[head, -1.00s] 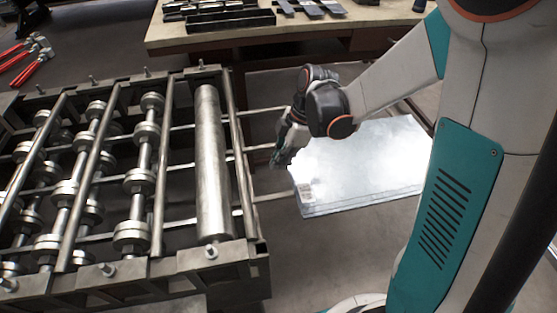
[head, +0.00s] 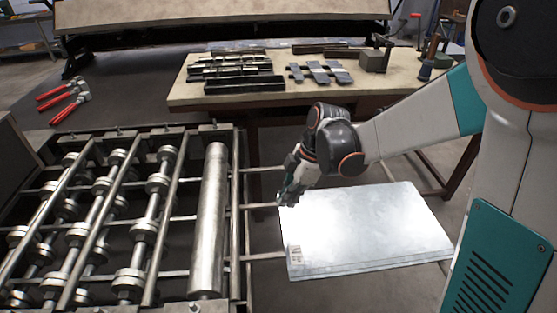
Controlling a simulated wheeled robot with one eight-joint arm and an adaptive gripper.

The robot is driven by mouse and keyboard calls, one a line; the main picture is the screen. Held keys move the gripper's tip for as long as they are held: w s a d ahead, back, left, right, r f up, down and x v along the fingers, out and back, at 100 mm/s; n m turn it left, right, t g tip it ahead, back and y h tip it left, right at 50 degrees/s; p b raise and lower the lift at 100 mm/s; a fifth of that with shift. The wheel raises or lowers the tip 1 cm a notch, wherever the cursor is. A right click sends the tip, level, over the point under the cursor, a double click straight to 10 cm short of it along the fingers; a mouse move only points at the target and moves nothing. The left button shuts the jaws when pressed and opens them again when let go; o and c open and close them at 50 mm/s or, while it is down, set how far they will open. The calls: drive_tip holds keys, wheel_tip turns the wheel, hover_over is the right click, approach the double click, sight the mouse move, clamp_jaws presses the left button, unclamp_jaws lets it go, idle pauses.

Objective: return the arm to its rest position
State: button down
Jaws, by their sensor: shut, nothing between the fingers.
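My gripper (head: 284,198) is at the end of my arm, near the middle of the head view. It points down and to the left, in front of the far left corner of a shiny metal sheet stack (head: 365,228). It looks shut, with nothing seen in it. My arm reaches in from the right with its forearm low and nearly level. The small gap between gripper and sheet cannot be judged from this view.
A roll-forming machine (head: 207,240) with several rollers stands to the left. Behind, a workbench (head: 186,97) carries dark metal bars (head: 238,85) and small plates (head: 320,71). Red-handled tools (head: 62,101) lie at the far left. Open floor shows between the machine and the bench.

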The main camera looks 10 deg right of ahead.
drive_tip(key=shift+r, duration=0.1)
drive_tip(key=s+d+r+m+t+h, duration=0.2)
drive_tip(key=s+d+r+m+t, duration=0.1)
drive_tip(key=s+m, duration=0.5)
drive_tip(key=s+d+r+m+t+h+b, duration=0.1)
drive_tip(key=s+d+r+m+t, duration=0.3)
drive_tip(key=s+r+m, duration=0.3)
drive_tip(key=d+r+m, duration=0.1)
drive_tip(key=m, duration=0.2)
drive_tip(key=shift+s+d+r+h, duration=0.15)
drive_tip(key=shift+s+d+h, duration=0.25)
